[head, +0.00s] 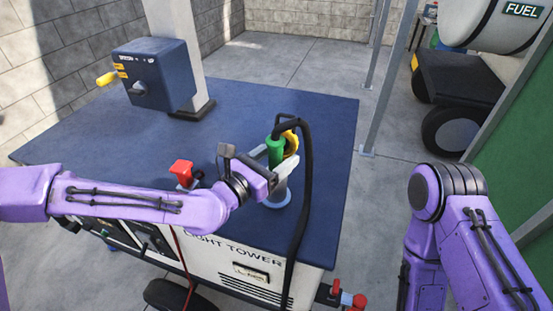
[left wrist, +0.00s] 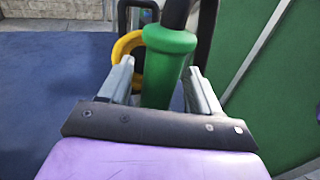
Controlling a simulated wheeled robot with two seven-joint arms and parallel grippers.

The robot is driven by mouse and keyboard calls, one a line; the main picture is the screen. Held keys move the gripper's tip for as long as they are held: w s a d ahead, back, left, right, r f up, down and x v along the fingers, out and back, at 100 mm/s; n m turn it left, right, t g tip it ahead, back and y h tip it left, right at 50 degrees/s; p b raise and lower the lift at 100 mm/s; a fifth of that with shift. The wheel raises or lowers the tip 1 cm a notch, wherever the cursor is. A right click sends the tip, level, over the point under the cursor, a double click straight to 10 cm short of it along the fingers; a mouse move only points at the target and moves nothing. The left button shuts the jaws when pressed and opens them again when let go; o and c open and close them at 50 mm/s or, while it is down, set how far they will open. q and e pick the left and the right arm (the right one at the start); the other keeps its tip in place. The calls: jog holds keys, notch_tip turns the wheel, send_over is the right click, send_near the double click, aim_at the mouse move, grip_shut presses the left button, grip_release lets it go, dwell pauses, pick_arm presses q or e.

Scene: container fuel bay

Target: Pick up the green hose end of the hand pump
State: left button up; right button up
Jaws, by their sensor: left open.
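The green hose end (head: 275,150) of the hand pump stands upright above the blue top of the light tower, with a black hose rising from it. My left gripper (head: 272,157) is at the green hose end. In the left wrist view the green hose end (left wrist: 168,62) shows between the two open fingers (left wrist: 160,85), with a gap beside the left finger. A yellow part (left wrist: 127,47) is just behind it; it also shows in the head view (head: 291,142). The pump's grey base (head: 279,198) is partly hidden by my gripper. My right gripper is not visible; only my right arm shows.
The black hose (head: 306,180) arches down over the front edge of the blue top (head: 235,105). A red part (head: 182,171) sits left of my gripper, behind my left arm. A blue box with a yellow handle (head: 152,75) stands at the back left. The right rear of the top is clear.

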aim_at(275, 139)
pick_arm(q)
jog(key=shift+s+a, duration=0.1)
jog(key=shift+a, duration=0.1)
grip_shut()
notch_tip(275, 139, up, 10)
jog(key=shift+b, duration=0.5)
